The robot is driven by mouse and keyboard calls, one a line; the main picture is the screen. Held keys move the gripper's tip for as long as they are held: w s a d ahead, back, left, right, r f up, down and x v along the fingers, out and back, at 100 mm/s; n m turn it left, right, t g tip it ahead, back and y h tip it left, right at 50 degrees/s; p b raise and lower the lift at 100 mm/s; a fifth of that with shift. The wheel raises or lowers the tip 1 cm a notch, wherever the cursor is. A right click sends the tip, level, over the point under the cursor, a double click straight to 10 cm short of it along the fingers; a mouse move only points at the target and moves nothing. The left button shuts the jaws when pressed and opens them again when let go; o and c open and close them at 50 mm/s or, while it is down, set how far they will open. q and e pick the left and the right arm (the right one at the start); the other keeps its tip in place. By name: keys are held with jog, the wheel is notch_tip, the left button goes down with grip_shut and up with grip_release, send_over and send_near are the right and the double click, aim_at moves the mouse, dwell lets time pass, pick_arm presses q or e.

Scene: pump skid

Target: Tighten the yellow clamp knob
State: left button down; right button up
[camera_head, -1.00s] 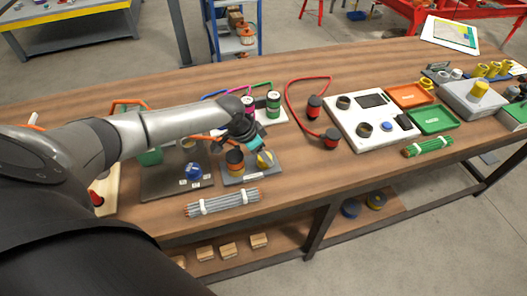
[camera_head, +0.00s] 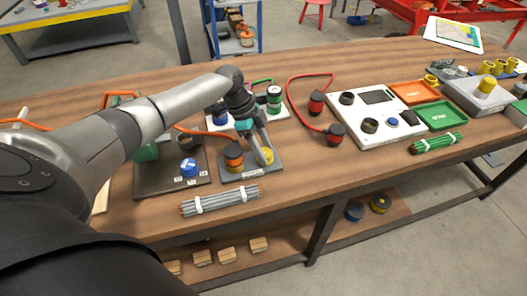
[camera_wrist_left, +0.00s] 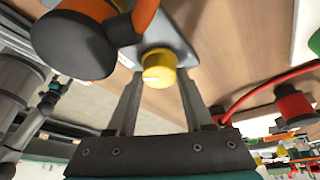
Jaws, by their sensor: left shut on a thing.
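The yellow clamp knob (camera_head: 268,155) sits on a small grey plate (camera_head: 232,177) near the front of the wooden bench, beside an orange and black part (camera_head: 233,156). In the left wrist view the knob (camera_wrist_left: 159,68) lies between the two finger ends, with a light mark on its face. My left gripper (camera_head: 264,158) reaches down to it and is shut on the knob. The fingers also show in the wrist view (camera_wrist_left: 158,78). They partly hide the knob in the head view. My right gripper is not in view.
A dark plate with a blue knob (camera_head: 188,168) is to the left. A bundle of grey rods (camera_head: 220,200) lies in front. Red and black parts (camera_head: 335,134) on a red cable and a white panel (camera_head: 375,142) stand to the right.

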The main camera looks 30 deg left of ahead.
pick_arm(q)
jog(key=shift+m, duration=0.4)
jog(key=shift+c, duration=1.5)
grip_release()
jog(key=p+v, duration=0.2)
jog(key=v, duration=1.3)
jog(key=shift+w, duration=0.15)
